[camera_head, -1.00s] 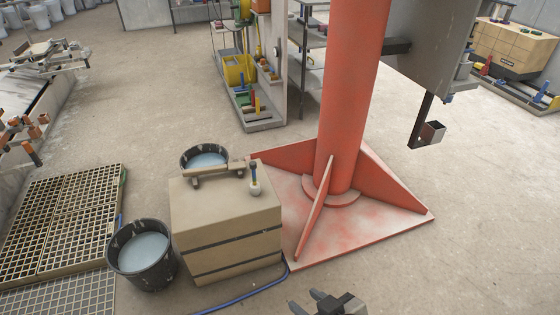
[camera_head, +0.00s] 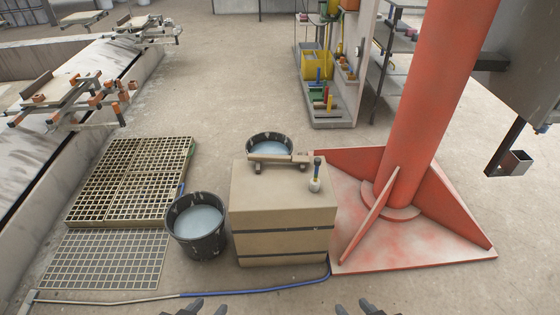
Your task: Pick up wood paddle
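A light wooden piece that looks like the wood paddle (camera_head: 268,158) lies flat across small supports on top of a tan box (camera_head: 283,211). The wide flat part is at left and a narrower part at right. My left gripper (camera_head: 206,307) shows at the bottom edge, left of the box. Its two fingertips are apart with nothing between them. My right gripper (camera_head: 353,307) shows at the bottom edge, right of the box's front, also with its fingertips apart and empty. Both are well short of the paddle, and most of each is below the frame.
Buckets of pale liquid stand behind (camera_head: 269,146) and left (camera_head: 196,226) of the box. An orange column base (camera_head: 410,226) is at right.

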